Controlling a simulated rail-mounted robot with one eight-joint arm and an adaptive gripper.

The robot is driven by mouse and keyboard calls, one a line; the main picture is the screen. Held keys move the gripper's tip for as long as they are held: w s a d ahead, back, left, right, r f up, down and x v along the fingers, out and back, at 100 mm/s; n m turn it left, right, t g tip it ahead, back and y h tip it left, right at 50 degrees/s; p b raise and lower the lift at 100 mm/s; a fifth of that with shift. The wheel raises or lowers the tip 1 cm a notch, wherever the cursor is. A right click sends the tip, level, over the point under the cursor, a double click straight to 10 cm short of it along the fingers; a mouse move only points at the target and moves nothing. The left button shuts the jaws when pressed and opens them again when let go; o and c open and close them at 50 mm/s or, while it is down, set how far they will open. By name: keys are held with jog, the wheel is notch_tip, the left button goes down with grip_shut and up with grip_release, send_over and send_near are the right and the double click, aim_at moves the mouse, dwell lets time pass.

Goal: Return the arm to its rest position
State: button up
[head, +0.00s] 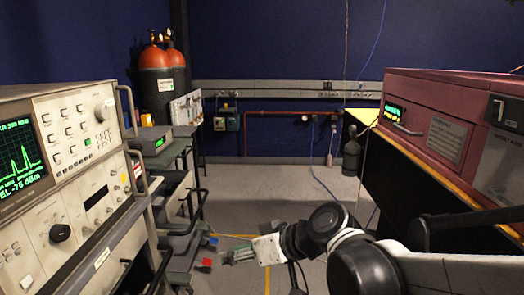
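My arm reaches in from the lower right of the head view and stretches left across the aisle, low over the floor. My gripper (232,256) is at its left end, pointing left towards the lower part of the left-hand equipment cart. It is small and dark in this view, so I cannot tell whether its fingers are open or shut. I see no object clearly held in it.
An instrument rack (85,150) fills the left, with a cart (178,215) behind it. Small red parts (204,263) show near the gripper. A maroon instrument (440,122) stands on a bench at right. Gas cylinders (155,85) stand at back left. The mid-aisle floor (270,190) is clear.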

jog(key=s+d+f+m+t+h, duration=0.1)
jog(key=s+d+m+h, duration=0.4)
jog(key=d, duration=0.8)
jog(key=s+d+f+m+t+h, duration=0.1)
jog(key=s+d+m+h, duration=0.35)
jog(key=d, duration=0.75)
notch_tip(320, 180, up, 17)
jog(key=s+n+p, duration=0.1)
jog(key=s+p, duration=0.1)
jog(key=p, duration=1.4)
jog(key=shift+d+f+h+p, duration=0.2)
jog(key=shift+d+h+p, duration=0.05)
jog(key=shift+h+p, duration=0.1)
